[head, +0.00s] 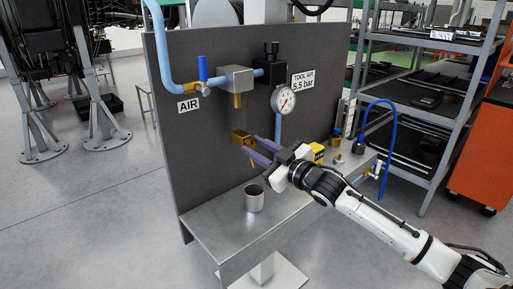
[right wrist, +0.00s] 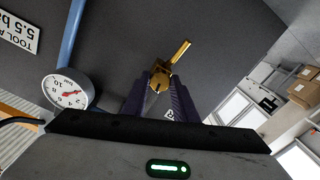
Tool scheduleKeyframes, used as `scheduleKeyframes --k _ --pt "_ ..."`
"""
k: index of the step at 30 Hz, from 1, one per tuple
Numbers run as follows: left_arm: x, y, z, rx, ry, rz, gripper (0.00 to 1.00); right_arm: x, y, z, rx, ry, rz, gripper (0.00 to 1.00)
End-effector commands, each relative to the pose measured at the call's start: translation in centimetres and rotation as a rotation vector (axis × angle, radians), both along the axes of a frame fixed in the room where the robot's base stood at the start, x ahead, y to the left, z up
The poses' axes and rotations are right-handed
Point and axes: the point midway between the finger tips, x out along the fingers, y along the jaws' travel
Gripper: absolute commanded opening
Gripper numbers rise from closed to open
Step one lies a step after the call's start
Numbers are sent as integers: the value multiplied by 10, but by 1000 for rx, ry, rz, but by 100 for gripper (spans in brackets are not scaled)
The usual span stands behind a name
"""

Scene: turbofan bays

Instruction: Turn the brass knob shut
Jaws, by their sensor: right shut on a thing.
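The brass knob (head: 242,138) is in front of the grey panel, below a grey block with a brass fitting under it. My right gripper (head: 250,144) reaches it from the right with its purple fingers, shut on the knob. In the right wrist view the knob (right wrist: 158,76) sits between the fingertips (right wrist: 160,88), with a brass rod standing out up and to the right. The fingers hide part of the knob. My left gripper is not in view.
The grey block (head: 236,79), blue pipe (head: 165,50), blue-handled valve (head: 203,72) and gauge (head: 283,100) are on the panel (head: 185,135). A metal cup (head: 254,198) stands on the bench (head: 220,233) below my gripper. A yellow box (head: 317,152) is behind my wrist; shelves (head: 440,100) stand right.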

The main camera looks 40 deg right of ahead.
Motion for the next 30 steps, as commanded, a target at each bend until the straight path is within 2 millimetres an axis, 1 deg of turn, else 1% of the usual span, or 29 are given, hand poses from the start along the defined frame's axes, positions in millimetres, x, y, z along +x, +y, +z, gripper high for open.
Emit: scheduleKeyframes --k 6,12,27,28,30 --pt "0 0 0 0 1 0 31 0 0 -1 115 10 0 4" --pt "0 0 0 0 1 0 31 0 0 -1 168 14 0 4" --pt "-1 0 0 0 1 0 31 0 0 -1 186 16 1 4" --pt "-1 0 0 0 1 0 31 0 0 -1 186 16 1 28" --pt "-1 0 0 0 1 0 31 0 0 -1 185 16 1 39"
